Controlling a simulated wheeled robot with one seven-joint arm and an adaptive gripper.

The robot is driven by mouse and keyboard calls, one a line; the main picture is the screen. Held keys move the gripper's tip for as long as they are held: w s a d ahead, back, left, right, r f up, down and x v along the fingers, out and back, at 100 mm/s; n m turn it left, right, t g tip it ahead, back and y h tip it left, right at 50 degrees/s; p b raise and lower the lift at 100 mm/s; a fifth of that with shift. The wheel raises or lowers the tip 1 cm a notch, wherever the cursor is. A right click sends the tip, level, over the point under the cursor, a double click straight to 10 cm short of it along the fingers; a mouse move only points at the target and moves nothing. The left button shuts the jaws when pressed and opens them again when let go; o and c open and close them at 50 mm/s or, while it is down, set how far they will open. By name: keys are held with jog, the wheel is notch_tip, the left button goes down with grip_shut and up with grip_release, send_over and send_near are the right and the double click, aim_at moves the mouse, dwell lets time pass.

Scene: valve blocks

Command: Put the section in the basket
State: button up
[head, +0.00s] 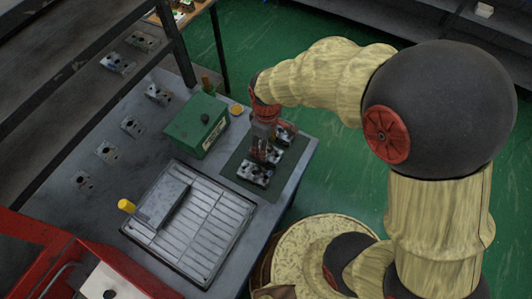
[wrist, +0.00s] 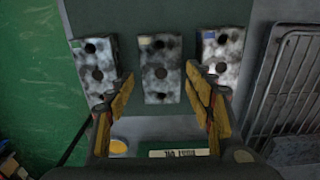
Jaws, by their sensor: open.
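Three speckled grey valve sections lie in a row on a dark mat (head: 235,165). In the wrist view, the left section (wrist: 96,62) has a green mark, the middle section (wrist: 161,62) a yellow one and the right section (wrist: 222,50) a blue one. My gripper (wrist: 160,73) is open, its yellow-padded fingers on either side of the middle section's near part; I cannot tell their height above the mat. In the head view, my gripper (head: 263,156) points down over the row and partly hides it. The wire basket (head: 207,235) stands left of the mat.
A grey plate-like piece (head: 162,203) lies in the basket's left part. A green box (head: 197,126) and a yellow round object (head: 236,109) stand behind the mat. Several more blocks sit along the bench's far left side. The bench edge is close right of the mat.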

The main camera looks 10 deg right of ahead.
notch_tip(320, 180, down, 4)
jog(key=shift+f+b, duration=0.2)
jog(key=shift+b, duration=0.65)
jog(key=shift+c, duration=1.1)
jog(key=shift+r, duration=0.1)
jog(key=c, duration=1.1)
grip_shut()
